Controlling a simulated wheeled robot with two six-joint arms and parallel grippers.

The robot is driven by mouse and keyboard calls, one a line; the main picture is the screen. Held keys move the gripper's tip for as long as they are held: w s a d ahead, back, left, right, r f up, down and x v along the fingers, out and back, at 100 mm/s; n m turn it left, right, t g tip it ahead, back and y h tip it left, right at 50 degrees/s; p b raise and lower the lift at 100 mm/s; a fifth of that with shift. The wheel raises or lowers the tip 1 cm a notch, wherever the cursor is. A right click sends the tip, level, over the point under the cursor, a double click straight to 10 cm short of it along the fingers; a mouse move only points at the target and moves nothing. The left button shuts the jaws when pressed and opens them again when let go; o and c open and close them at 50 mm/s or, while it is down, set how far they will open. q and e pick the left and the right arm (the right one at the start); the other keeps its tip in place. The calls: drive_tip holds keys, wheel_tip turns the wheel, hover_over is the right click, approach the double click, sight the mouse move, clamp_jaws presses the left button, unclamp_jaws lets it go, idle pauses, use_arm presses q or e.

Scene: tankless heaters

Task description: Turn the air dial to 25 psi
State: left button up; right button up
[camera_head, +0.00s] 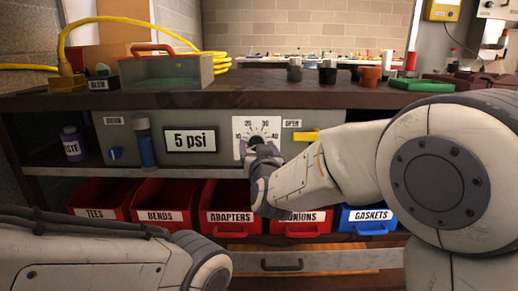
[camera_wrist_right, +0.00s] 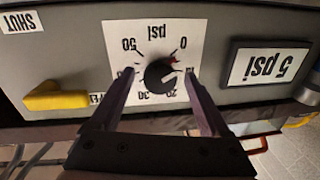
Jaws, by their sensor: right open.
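The black air dial knob (camera_wrist_right: 160,73) sits on a white psi scale plate (camera_wrist_right: 117,38) on a grey panel. The right wrist view shows it upside down. A small red mark on the knob lies on the low side of the scale, near 0. The readout (camera_head: 191,139) says 5 psi, also in the right wrist view (camera_wrist_right: 262,66). My right gripper (camera_wrist_right: 159,72) is open, one finger on each side of the knob; contact is unclear. In the head view the right gripper (camera_head: 258,149) covers the plate's lower part. My left arm shows at bottom left, its gripper out of view.
A yellow lever (camera_head: 306,136) sits close right of the dial. Red bins (camera_head: 164,204) and a blue bin (camera_head: 366,222) lie below the panel. The workbench top (camera_head: 290,97) overhangs above.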

clamp_jaws()
drive_tip(key=shift+d, duration=0.1)
